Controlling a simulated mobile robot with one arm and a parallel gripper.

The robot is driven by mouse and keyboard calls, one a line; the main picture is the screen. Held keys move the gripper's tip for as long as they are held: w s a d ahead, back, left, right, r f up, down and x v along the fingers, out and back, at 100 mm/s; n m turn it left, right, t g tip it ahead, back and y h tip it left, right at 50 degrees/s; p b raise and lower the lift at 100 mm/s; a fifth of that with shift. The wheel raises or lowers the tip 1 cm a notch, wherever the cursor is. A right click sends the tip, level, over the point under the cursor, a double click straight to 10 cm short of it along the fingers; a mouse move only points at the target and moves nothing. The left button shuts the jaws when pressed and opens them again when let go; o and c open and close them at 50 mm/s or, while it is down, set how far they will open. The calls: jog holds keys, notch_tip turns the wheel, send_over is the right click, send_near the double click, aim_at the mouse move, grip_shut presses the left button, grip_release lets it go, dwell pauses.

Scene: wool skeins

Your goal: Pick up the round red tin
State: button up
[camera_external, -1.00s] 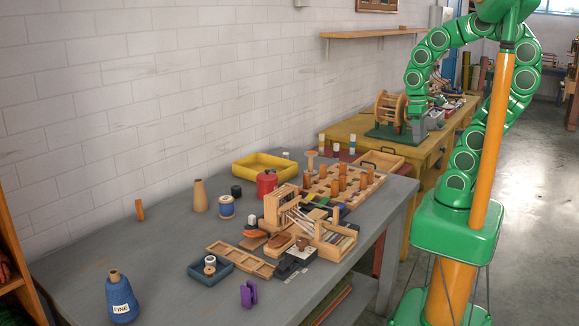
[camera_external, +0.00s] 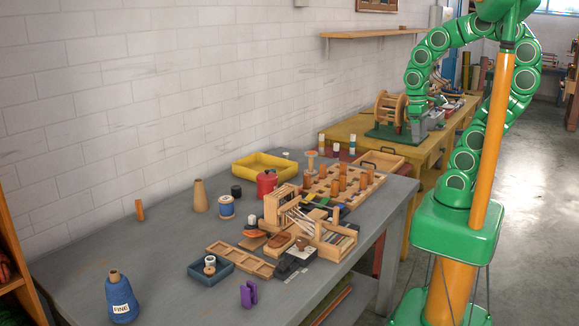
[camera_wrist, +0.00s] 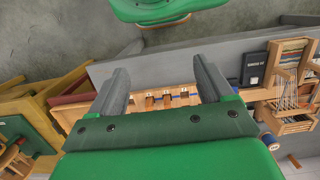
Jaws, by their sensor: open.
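The round red tin (camera_external: 267,183) stands upright on the grey table in the external view, between the yellow tray and the small wooden loom. It has a lid with a small knob. I cannot make it out in the wrist view. My gripper (camera_external: 416,133) hangs downward in the external view, well to the right of the tin and farther back, by the yellow bench. In the wrist view my gripper (camera_wrist: 160,70) shows two grey fingers spread wide apart with nothing held between them.
A wooden loom (camera_external: 334,241), a pegged board (camera_external: 372,190) and a yellow tray (camera_external: 249,168) crowd around the tin. A blue spool (camera_external: 227,209) and a tan cone (camera_external: 199,197) stand to its left. The grey table (camera_external: 150,245) has bare room at left.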

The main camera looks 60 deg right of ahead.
aim_at(260, 187)
jog(key=o, duration=0.3)
jog(key=w+a+f+m+y, duration=0.1)
jog(key=w+a+m+y, duration=0.2)
jog(key=w+a, duration=0.5)
jog(key=w+a+f+m+y, duration=0.25)
jog(key=w+a+y, duration=0.2)
jog(key=w, duration=0.65)
jog(key=w+a+f+m+y, duration=0.1)
jog(key=w+a+m+y, duration=0.15)
jog(key=w+a, duration=0.55)
jog(key=w+d+f+m+t+y, duration=0.1)
jog(key=w+f+m, duration=0.3)
jog(key=w, duration=0.4)
jog(key=w+d+f+m+t+y, duration=0.1)
jog(key=w+d+f+m+t, duration=0.1)
jog(key=w+f+m, duration=0.2)
jog(key=w+d+f+m+t+y, duration=0.1)
jog(key=w+f+m, duration=0.3)
jog(key=w+f, duration=0.5)
jog(key=shift+w+d+f+m+t, duration=0.1)
jog(key=shift+w+d+m+t, duration=0.25)
jog(key=shift+w, duration=0.5)
jog(key=shift+w+d+f+m+t, duration=0.15)
jog(key=shift+w+d, duration=0.35)
jog(key=shift+w, duration=0.35)
jog(key=shift+x, duration=3.8)
